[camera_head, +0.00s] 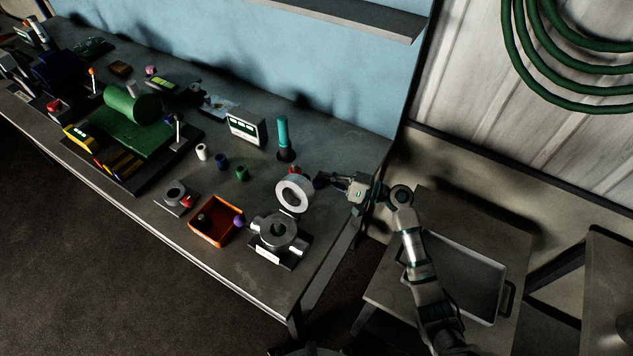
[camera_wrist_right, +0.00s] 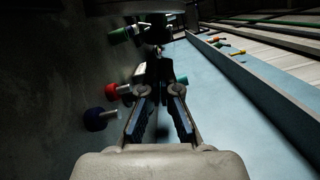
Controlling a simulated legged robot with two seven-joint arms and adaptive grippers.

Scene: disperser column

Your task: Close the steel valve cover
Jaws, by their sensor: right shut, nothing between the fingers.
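The steel valve body (camera_head: 278,232) sits on a dark base near the front right end of the workbench. Its cover appears to be the pale steel ring (camera_head: 293,194) standing raised behind the body, with its round opening facing the front. My right gripper (camera_head: 324,178) is just right of the ring, its fingers shut and empty and pointing left over the bench. The right wrist view shows the two fingers (camera_wrist_right: 160,85) meeting ahead of the palm. Whether they touch the cover cannot be told. My left gripper is out of view.
An orange bin (camera_head: 214,238) is left of the valve. A teal-topped cylinder (camera_head: 283,136) and a white display box (camera_head: 246,128) stand behind. Red (camera_wrist_right: 111,91), blue (camera_wrist_right: 98,119) and green (camera_wrist_right: 122,35) knobs show in the wrist view. A tray (camera_head: 470,275) is at the right.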

